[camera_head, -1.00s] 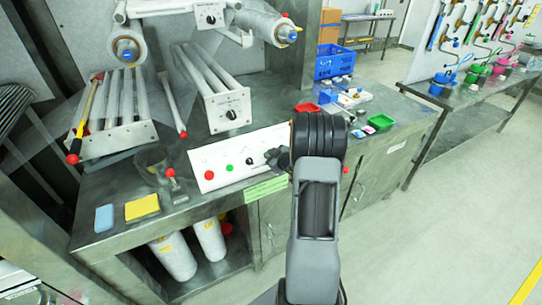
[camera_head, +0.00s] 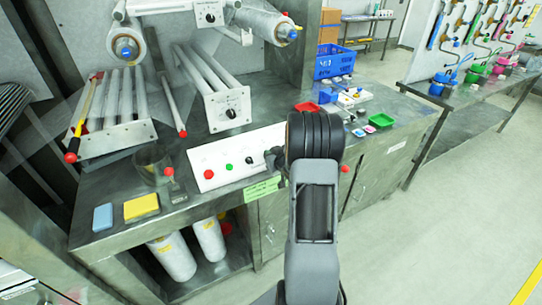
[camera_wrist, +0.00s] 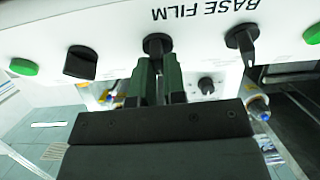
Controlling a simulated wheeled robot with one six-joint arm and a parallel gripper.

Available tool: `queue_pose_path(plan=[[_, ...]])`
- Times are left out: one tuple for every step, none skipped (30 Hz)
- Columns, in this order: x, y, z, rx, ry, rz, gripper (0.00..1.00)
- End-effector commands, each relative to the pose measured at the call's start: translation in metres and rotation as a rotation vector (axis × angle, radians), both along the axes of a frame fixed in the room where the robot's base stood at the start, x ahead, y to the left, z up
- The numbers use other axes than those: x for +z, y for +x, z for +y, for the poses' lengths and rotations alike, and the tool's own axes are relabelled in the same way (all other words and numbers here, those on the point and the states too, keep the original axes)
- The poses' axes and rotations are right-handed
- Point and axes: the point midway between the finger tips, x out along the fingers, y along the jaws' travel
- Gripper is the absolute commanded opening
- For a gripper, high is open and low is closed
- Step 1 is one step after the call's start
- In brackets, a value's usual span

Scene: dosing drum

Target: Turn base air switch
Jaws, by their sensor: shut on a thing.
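A white control panel (camera_head: 222,165) stands on the front of the bench, with red and green buttons and black knobs. In the wrist view the panel (camera_wrist: 115,22) carries the words BASE FILM, upside down. My gripper (camera_wrist: 158,68) is shut on a black knob (camera_wrist: 157,43) below those words. Another black knob (camera_wrist: 242,37) is to its right, and a black knob (camera_wrist: 80,63) is to its left. I cannot read which knob is the base air switch. In the head view my gripper (camera_head: 273,158) is at the right part of the panel, partly hidden by my arm.
A yellow block (camera_head: 141,207) and a blue block (camera_head: 103,217) lie on the bench to the left. A blue crate (camera_head: 334,62) and small coloured trays stand at the back right. Roller frames stand behind the panel. The floor at right is clear.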

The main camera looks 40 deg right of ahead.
Motion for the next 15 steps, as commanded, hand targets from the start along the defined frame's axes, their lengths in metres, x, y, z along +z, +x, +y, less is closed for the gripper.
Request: queue_pose_path(plan=[[-0.0004, 0.0004, 0.0007, -0.023, 0.033, -0.006, 0.0], [-0.0003, 0.0003, 0.0007, -0.039, 0.057, -0.009, 0.0], [-0.0003, 0.0003, 0.0007, -0.06, 0.088, -0.013, 0.0], [-0.0003, 0.0002, 0.0005, -0.077, 0.109, -0.016, 0.0], [-0.0005, 0.0001, 0.0005, -0.092, 0.132, -0.019, 0.0], [-0.0005, 0.0001, 0.0002, -0.113, 0.161, -0.023, 0.0], [-0.0005, 0.0, 0.0002, -0.127, 0.18, -0.025, 0.0], [-0.0004, 0.0001, 0.0, -0.142, 0.202, -0.028, 0.0], [-0.0003, 0.0002, 0.0001, -0.16, 0.228, -0.032, 0.0], [-0.0001, 0.0003, 0.0001, -0.173, 0.247, -0.035, 0.0], [0.0001, 0.0003, 0.0, -0.187, 0.265, -0.038, 0.0], [0.0001, 0.0003, 0.0, -0.203, 0.289, -0.04, 0.0], [0.0001, 0.0002, -0.0001, -0.215, 0.306, -0.043, 0.0], [0.0001, 0.0002, -0.0002, -0.227, 0.322, -0.045, 0.0], [0.0002, 0.0001, -0.0003, -0.241, 0.341, -0.048, 0.0]])
